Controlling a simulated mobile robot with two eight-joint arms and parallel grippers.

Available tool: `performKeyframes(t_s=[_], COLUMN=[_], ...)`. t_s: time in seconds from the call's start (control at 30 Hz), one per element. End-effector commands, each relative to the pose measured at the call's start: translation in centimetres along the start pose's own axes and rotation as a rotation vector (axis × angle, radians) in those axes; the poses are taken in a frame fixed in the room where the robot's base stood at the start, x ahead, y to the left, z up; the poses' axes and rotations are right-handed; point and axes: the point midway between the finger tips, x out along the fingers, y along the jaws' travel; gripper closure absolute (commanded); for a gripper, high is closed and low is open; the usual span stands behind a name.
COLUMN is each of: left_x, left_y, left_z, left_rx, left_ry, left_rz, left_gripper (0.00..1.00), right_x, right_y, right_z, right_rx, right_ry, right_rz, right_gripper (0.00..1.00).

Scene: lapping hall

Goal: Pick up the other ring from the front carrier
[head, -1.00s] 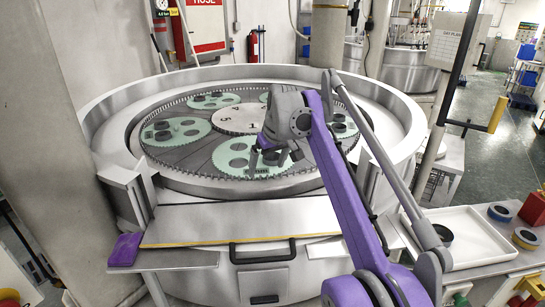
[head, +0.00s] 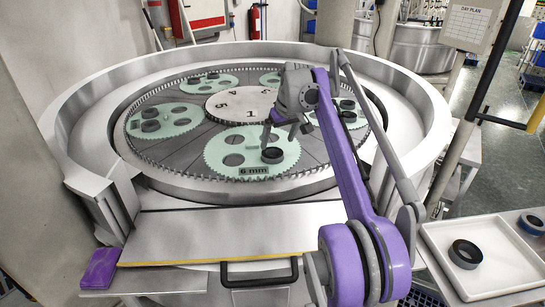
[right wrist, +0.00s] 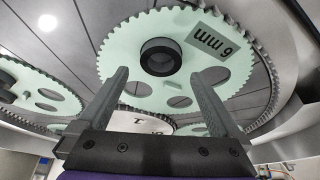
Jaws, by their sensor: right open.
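The front carrier (head: 222,153) is a pale green toothed disc with round holes and a "6 mm" label, lying in the round machine. One dark ring (head: 272,155) lies on it at the right of its middle. My right gripper (head: 288,130) is open and empty, above the carrier's back right part. In the right wrist view the same ring (right wrist: 160,57) shows beyond and between the two open fingers (right wrist: 158,76), apart from them. Another dark ring (head: 466,254) lies in the white tray (head: 505,275) at the lower right. My left gripper is out of view.
Several other green carriers with dark rings lie around the numbered centre plate (head: 238,103). A raised grey wall (head: 75,165) surrounds the machine. A flat shelf (head: 215,230) with a yellow edge lies in front, with a purple cloth (head: 100,268) at its left.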

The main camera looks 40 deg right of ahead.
Motion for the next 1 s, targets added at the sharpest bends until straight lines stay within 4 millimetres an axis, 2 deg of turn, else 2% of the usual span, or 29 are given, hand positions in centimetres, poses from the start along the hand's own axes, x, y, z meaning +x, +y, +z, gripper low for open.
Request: performKeyframes(t_s=[0.23, 0.5, 0.77, 0.83, 1.0], left_x=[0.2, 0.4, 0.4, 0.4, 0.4], left_y=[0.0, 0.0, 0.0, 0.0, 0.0], left_z=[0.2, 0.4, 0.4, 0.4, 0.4], left_rx=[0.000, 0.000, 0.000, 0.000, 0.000], left_ry=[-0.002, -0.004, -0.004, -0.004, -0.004], left_rz=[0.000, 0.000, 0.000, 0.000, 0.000], left_gripper=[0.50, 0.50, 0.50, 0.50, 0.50], right_x=[2.1, 5.8, 6.2, 6.2, 6.2], right_y=[-0.1, -0.3, -0.3, -0.3, -0.3], right_z=[-0.1, -0.2, -0.2, -0.2, -0.2], right_rx=[-0.002, -0.001, -0.001, -0.001, -0.001], right_ry=[0.001, 0.001, 0.001, 0.001, 0.001], right_rz=[0.000, 0.000, 0.000, 0.000, 0.000], right_gripper=[0.00, 0.00, 0.00, 0.07, 0.38])
